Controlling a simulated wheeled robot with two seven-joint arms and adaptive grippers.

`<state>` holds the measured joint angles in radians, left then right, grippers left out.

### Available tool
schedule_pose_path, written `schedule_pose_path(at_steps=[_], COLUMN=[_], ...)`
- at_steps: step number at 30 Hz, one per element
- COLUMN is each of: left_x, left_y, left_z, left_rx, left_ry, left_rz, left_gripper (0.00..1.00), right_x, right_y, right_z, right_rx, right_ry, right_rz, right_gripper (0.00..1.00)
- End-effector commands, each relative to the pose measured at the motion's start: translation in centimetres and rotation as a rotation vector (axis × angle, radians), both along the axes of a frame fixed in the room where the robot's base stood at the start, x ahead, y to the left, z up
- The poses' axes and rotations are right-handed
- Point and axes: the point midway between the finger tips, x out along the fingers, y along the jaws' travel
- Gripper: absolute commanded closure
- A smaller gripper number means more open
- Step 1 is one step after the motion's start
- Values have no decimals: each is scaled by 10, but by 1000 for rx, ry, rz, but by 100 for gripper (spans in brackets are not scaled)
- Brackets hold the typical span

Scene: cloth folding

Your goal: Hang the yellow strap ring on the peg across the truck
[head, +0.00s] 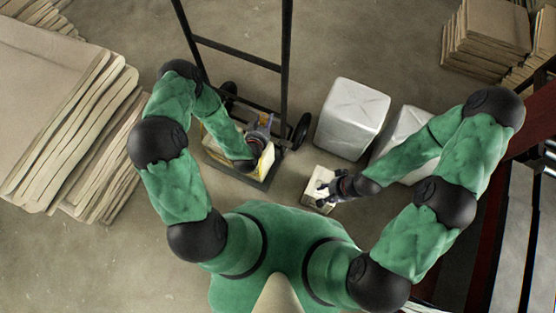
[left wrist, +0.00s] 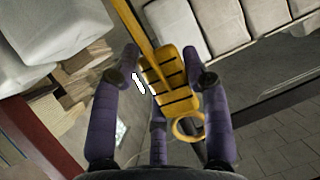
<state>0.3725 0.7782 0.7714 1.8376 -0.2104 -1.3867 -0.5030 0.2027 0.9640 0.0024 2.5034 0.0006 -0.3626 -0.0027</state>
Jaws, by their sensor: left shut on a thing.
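The yellow strap (left wrist: 140,28) runs down between the fingers of my left gripper (left wrist: 166,72) in the left wrist view. It ends in a slotted yellow buckle piece (left wrist: 170,78) and a yellow ring (left wrist: 189,126). My left gripper is shut on the strap. In the head view my left gripper (head: 262,128) is over the lower part of the dark hand truck (head: 237,53), where some yellow (head: 265,160) shows beside my forearm. My right gripper (head: 324,188) is at a small pale box (head: 312,198); its finger opening is unclear. I cannot make out the peg.
Two white wrapped blocks (head: 352,117) (head: 404,132) stand right of the truck. Flattened cardboard stacks (head: 60,110) lie at left, and more cardboard (head: 487,40) is at upper right. A dark red rack (head: 487,230) is at the right edge. Floor behind the blocks is clear.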

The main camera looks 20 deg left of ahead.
Motion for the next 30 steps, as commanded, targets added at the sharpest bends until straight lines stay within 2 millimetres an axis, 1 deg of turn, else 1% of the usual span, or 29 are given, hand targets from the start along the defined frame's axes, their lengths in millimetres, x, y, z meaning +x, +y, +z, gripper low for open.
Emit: schedule_pose_path(at_steps=[1,9,14,15,19,21,23,24,27,30], left_x=[3,10,7,5,-3,-9,-14,-19,-30,-40], left_y=[1,-2,-6,-8,-14,-18,-21,-24,-32,-39], left_z=[-21,-116,-173,-187,-232,-256,-275,-289,-318,-342], left_rx=[6,45,68,74,93,104,113,119,134,146], left_ry=[8,40,59,65,80,89,94,100,109,118], left_rz=[-3,-37,-59,-64,-82,-93,-99,-105,-119,-133], left_gripper=[88,88,88,88,88,88,88,88,88,88], right_x=[-1,0,0,0,0,0,0,0,0,0], right_y=[0,0,0,0,0,0,0,0,0,0], right_z=[-4,-15,-21,-23,-28,-31,-33,-35,-39,-42], right_rx=[0,0,0,0,0,0,0,0,0,0], right_ry=[1,1,0,0,0,0,0,0,0,0], right_rz=[1,1,0,0,0,0,0,0,0,0], right_gripper=[60,60,60,60,60,60,60,60,60,60])
